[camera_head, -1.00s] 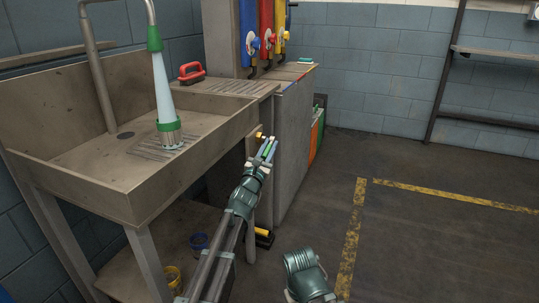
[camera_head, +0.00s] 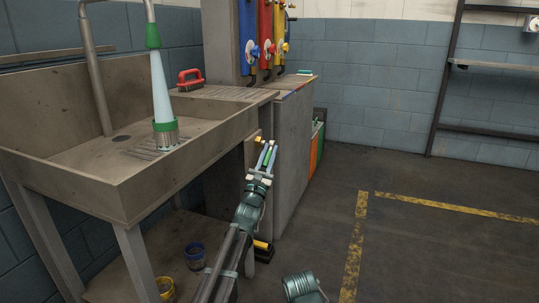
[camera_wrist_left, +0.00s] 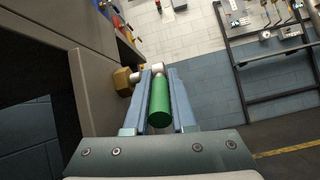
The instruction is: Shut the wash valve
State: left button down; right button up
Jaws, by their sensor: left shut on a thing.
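The wash valve shows as a brass fitting (camera_head: 257,138) at the side of the sink's right end. In the left wrist view its brass nut (camera_wrist_left: 123,80) is at the left, joined to a pale metal stem and a green handle (camera_wrist_left: 160,102). My left gripper (camera_head: 267,156) is at the valve, its two blue fingers on either side of the green handle and shut on it. The handle's far end is partly hidden by the fingers in the head view. My right gripper is not in view; only a piece of my right arm shows at the bottom.
A grey cabinet (camera_head: 292,150) stands just beyond the gripper. Blue (camera_head: 195,255) and yellow (camera_head: 165,288) cups sit below the sink. The floor at the right is clear.

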pick_arm(q)
jog(key=c, duration=0.8)
grip_release()
jog(key=shift+o, duration=0.2)
jog(key=shift+s+f, duration=0.1)
jog(key=b+v, duration=0.7)
jog(key=v, duration=0.5)
